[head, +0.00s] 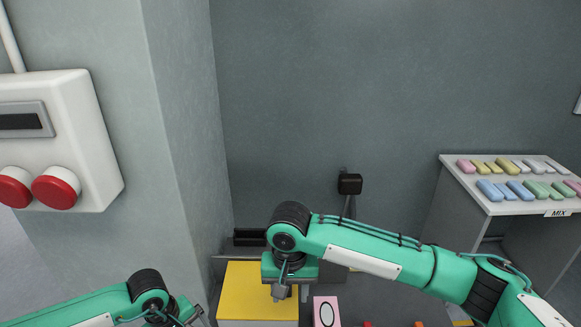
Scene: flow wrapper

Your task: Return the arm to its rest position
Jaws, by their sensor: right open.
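My right arm reaches in from the right, and my right gripper (280,294) points down over a yellow block-like surface (243,293). Its jaws are open and I see nothing between them. Whether it touches the yellow surface cannot be told. My left arm shows at the lower left, with its wrist (150,290) near the bottom edge. The left gripper's fingertips are cut off by the frame edge.
A white control box (95,140) with two red buttons is on the left wall. A pink box (326,310) with an oval stands right of my right gripper. A shelf (450,165) with several coloured bars and a MIX label is at right.

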